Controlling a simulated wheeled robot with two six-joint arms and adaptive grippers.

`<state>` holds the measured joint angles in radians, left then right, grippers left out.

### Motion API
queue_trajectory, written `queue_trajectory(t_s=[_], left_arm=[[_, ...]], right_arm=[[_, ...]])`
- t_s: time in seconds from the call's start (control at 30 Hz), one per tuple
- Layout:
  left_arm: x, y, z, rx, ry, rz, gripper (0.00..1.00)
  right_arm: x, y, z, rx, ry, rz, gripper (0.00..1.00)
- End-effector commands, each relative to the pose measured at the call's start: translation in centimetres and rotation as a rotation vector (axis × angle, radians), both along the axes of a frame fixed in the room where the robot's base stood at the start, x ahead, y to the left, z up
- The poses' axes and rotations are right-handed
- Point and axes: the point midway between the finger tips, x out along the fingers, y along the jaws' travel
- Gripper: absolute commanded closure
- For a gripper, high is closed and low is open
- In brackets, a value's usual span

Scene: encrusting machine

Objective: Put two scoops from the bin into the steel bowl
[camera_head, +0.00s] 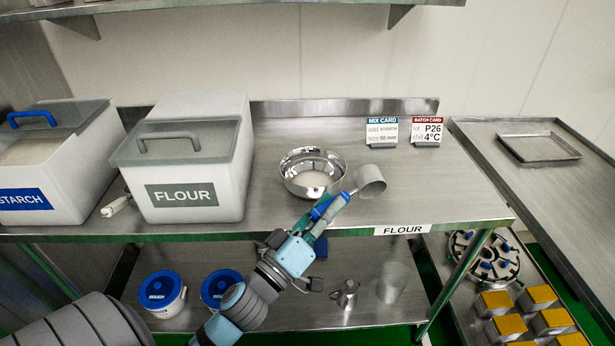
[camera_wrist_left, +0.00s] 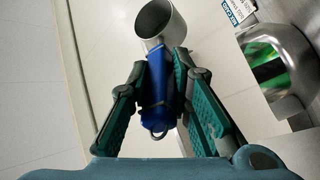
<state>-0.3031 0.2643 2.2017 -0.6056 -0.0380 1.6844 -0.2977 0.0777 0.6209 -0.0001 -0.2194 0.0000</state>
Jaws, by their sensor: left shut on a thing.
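My left gripper (camera_head: 332,207) is shut on the blue handle (camera_wrist_left: 160,85) of a metal scoop. The scoop's grey cup (camera_head: 370,180) is just right of the steel bowl, apart from it in the head view. The wrist view shows the cup (camera_wrist_left: 172,24) tilted, its visible inside dark with no powder seen. The steel bowl (camera_head: 291,181) stands on the upper shelf with a pale patch inside. The flour bin (camera_head: 231,180), left of the bowl, has its grey lid on. The starch bin (camera_head: 83,190) is at the far left. My right gripper is not in view.
A mix card (camera_head: 381,131) and a batch card (camera_head: 426,131) stand behind. A white object (camera_head: 116,206) lies between the bins. The upper shelf (camera_head: 450,195) is clear at right.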

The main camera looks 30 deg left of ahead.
Motion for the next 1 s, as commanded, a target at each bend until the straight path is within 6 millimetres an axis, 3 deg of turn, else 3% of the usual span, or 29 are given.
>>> queue_trajectory(t_s=[0.23,0.33,0.47,0.67,1.0], left_arm=[[5.1,6.0,-0.4,-0.01,-0.004,0.408,1.0],[6.1,8.6,-0.1,-0.015,-0.001,0.59,1.0],[6.3,10.5,0.4,-0.018,0.005,0.735,1.0],[6.2,10.9,1.5,-0.079,0.033,0.758,1.0],[6.2,11.7,2.7,-0.312,0.122,0.748,1.0]], right_arm=[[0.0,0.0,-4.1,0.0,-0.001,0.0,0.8],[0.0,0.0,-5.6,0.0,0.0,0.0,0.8],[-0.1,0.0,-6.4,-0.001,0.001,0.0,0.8],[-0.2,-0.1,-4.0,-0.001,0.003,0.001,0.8],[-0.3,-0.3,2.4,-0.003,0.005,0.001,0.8]])
